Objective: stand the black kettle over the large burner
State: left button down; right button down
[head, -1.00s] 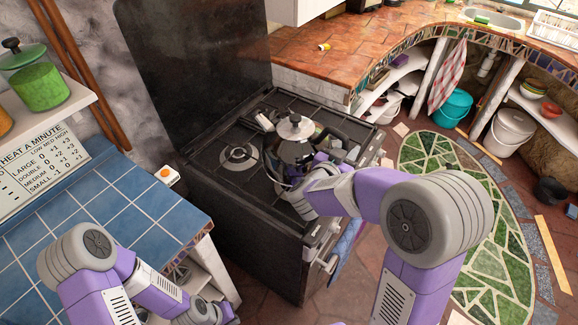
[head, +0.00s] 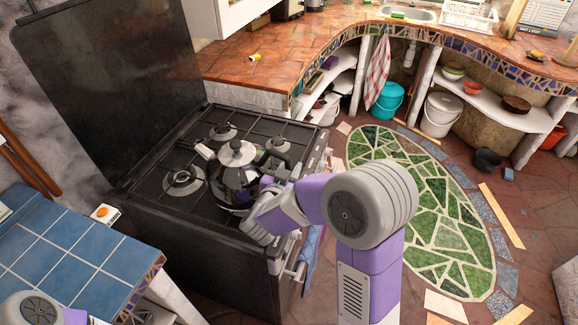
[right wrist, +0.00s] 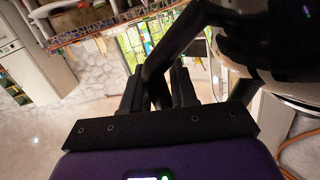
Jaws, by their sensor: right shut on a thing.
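The black kettle (head: 228,190), with a steel lid and black knob, is upright at the front middle of the stove top. I cannot tell whether its base touches the grate. The large burner (head: 183,181) shows uncovered just left of it, at the front left. My right gripper (head: 268,187) is at the kettle's right side, shut on its black handle (head: 280,160). In the right wrist view the dark handle (right wrist: 157,65) runs between the fingers, and the shiny kettle body (right wrist: 275,45) is at upper right. Only part of my left arm shows; its gripper is out of frame.
The black stove (head: 200,235) has its tall lid (head: 105,90) raised behind. Smaller burners (head: 222,131) sit at the back. A blue-tiled counter (head: 65,255) adjoins on the left, with a small orange-buttoned box (head: 104,214). A terracotta counter (head: 290,55) curves behind.

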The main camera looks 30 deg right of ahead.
jog(key=shift+w+f+b, duration=0.1)
jog(key=shift+f+b, duration=0.6)
jog(key=shift+f, duration=0.9)
jog(key=shift+f, duration=0.1)
jog(key=c, duration=0.9)
grip_release()
jog(key=shift+f, duration=0.1)
jog(key=shift+s+a+r, duration=0.2)
jog(key=shift+s+a, duration=0.1)
jog(key=p+v, duration=0.2)
jog(key=v, duration=0.9)
jog(key=shift+s+f+p, duration=0.1)
jog(key=shift+s+p, duration=0.05)
jog(key=shift+p, duration=0.15)
